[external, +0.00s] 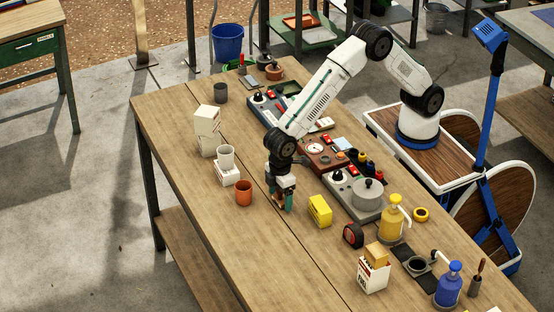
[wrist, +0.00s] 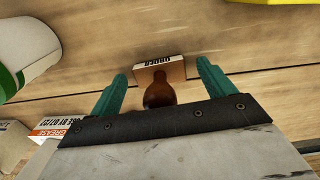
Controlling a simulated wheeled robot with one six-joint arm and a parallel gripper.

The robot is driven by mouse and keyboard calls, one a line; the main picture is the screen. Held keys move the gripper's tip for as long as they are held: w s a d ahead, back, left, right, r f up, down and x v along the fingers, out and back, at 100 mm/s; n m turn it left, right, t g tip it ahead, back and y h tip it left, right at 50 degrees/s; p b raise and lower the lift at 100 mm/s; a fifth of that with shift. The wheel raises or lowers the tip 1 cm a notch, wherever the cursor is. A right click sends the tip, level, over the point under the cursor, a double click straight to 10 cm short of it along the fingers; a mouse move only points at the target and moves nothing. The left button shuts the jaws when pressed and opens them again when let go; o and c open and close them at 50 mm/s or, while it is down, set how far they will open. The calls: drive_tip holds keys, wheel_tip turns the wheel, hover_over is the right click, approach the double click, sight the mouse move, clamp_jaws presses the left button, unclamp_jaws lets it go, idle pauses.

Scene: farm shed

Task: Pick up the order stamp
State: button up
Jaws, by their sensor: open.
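The order stamp shows in the wrist view as a pale block with dark lettering (wrist: 161,70) and a rounded brown handle (wrist: 159,94). The handle points toward my wrist camera and lies between my two teal fingers. My gripper (wrist: 164,78) is open, with a gap on each side of the handle. In the external view my gripper (external: 282,203) points down, low over the middle of the wooden table. The stamp cannot be made out there, as the gripper hides it.
A reddish cup (external: 244,193) stands left of my gripper, and a yellow box (external: 319,211) stands to its right. A red and black round item (external: 353,235) and a yellow pump bottle (external: 394,222) are farther right. Bare tabletop (external: 262,252) lies in front.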

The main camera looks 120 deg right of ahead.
drive_tip(key=c, duration=1.1)
